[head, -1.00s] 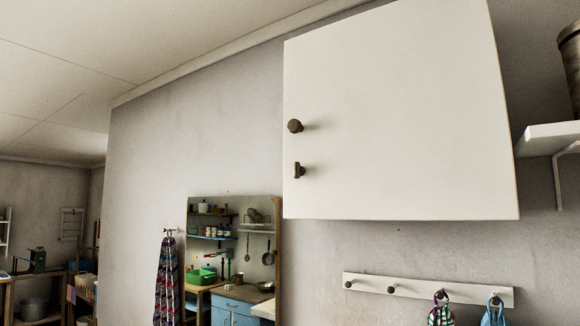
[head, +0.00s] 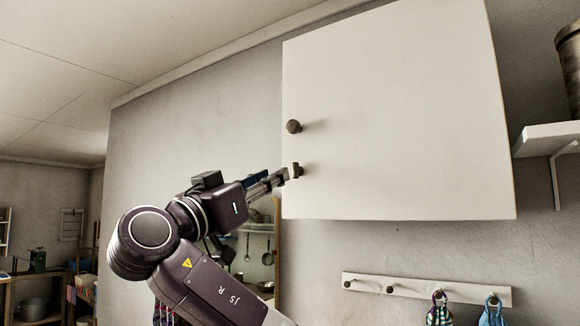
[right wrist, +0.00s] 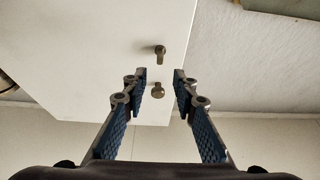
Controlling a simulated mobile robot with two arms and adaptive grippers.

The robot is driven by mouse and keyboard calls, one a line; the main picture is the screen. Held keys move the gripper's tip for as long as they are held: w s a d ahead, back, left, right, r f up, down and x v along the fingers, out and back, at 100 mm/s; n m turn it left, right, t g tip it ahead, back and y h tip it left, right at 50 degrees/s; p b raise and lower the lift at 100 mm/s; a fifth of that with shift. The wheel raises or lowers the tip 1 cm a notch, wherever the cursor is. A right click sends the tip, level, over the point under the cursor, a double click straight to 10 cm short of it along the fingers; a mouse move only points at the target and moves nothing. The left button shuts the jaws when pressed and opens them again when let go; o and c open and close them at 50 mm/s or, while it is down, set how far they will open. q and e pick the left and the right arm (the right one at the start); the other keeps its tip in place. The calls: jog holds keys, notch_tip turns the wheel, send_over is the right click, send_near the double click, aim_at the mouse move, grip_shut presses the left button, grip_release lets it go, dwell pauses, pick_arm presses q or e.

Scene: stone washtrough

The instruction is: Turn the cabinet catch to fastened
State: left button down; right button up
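The cabinet catch (head: 298,170) is a small brown oblong piece, standing upright near the lower left edge of the white cabinet door (head: 400,120). A round brown knob (head: 294,126) sits above it. My right gripper (head: 283,176) is just left of the catch in the head view, fingers pointing at it; I cannot tell whether they touch. In the right wrist view, which looks upside down, the right gripper (right wrist: 159,78) is open and empty. The catch (right wrist: 160,52) shows beyond the fingertips, with the knob (right wrist: 158,91) below it in the picture. My left gripper is out of view.
A white hook rail (head: 420,290) with cloths is on the wall below the cabinet. A white shelf (head: 548,138) with a metal container (head: 570,60) is at the right. The wall (head: 200,130) left of the cabinet is bare.

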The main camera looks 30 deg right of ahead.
aim_at(294, 165)
jog(key=p+x, duration=0.5)
jog(key=x, duration=0.2)
jog(key=shift+d+r, duration=0.3)
jog(key=shift+d, duration=0.05)
jog(key=shift+w, duration=0.15)
grip_shut()
